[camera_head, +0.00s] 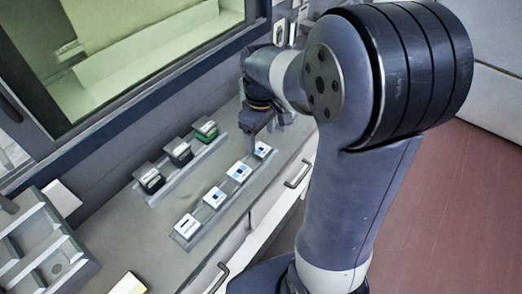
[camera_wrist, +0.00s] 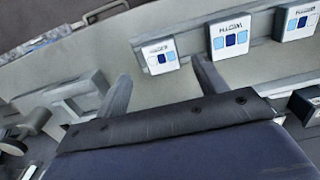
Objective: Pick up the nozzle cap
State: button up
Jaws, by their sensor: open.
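My gripper (camera_head: 265,140) reaches down over the far end of the counter, close to the farthest white box. In the wrist view my gripper (camera_wrist: 162,82) has its two fingers spread wide, with nothing between them but bare counter. No part is clearly recognisable as the nozzle cap. In the wrist view a grey blocky fixture (camera_wrist: 75,92) lies left of the left finger, with a small dark rounded part (camera_wrist: 35,121) beside it; I cannot tell what that part is. A white blue-marked box (camera_wrist: 160,56) stands beyond the fingers, nearer the right one.
A rail (camera_head: 180,240) holds white boxes along the counter's front edge. Behind it another rail (camera_head: 165,187) holds dark and green boxes. A grey compartment tray (camera_head: 35,240) stands at the left. A window frame (camera_head: 130,107) borders the back. Drawer handles (camera_head: 298,174) jut from the front.

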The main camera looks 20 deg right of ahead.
aim_at(261, 149)
jog(key=f, duration=0.4)
jog(key=shift+s+f, duration=0.1)
jog(key=shift+s, duration=0.1)
jog(key=shift+c, duration=0.4)
jog(key=c, duration=1)
